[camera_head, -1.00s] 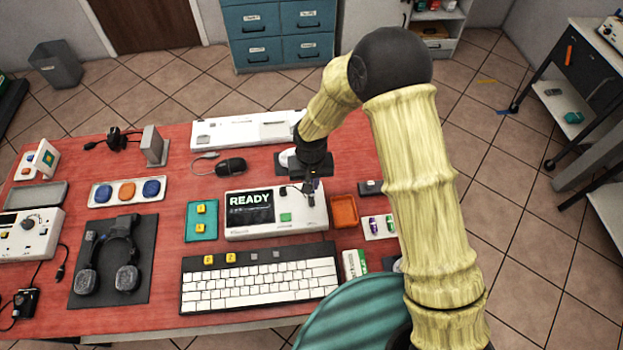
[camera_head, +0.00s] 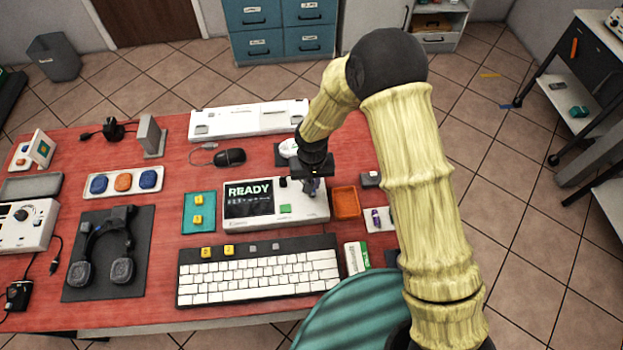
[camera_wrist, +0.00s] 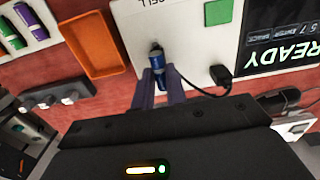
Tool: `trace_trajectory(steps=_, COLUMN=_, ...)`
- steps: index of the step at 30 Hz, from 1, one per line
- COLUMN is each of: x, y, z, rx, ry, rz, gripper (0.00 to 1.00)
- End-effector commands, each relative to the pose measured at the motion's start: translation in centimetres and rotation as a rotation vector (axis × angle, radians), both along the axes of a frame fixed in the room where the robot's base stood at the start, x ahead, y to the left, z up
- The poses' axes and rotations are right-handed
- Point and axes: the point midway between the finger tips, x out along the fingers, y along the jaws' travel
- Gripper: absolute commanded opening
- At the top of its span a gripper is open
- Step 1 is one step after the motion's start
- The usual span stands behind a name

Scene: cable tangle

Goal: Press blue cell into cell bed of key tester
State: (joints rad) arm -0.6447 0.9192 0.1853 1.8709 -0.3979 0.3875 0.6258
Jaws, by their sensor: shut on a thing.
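The white key tester (camera_head: 300,214) lies mid-table, its screen reading READY and a green square on its top. My gripper (camera_head: 313,187) reaches down over the tester's right part. In the wrist view my gripper (camera_wrist: 159,86) is shut on the blue cell (camera_wrist: 157,73), one finger on each side of it. The cell has a dark end pointing away from my palm, toward the printed lettering on the tester's face (camera_wrist: 180,25). The bed under the cell is hidden, so I cannot tell whether the cell is seated.
A black plug with a cable (camera_wrist: 222,75) sits on the tester close to the cell. An orange tray (camera_head: 346,203) stands right of the tester, with a white cell holder (camera_head: 378,225) beyond it. A keyboard (camera_head: 258,272) lies in front; a teal pad (camera_head: 199,212) lies left.

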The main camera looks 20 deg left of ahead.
Motion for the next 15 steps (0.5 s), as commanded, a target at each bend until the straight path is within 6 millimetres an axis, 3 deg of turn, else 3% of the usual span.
trace_trajectory(steps=4, x=0.01, y=0.02, z=-1.04, rx=0.000, ry=-0.001, rz=0.000, gripper=0.03)
trace_trajectory(steps=15, x=0.01, y=0.02, z=-1.13, rx=0.000, ry=-0.001, rz=0.000, gripper=0.03)
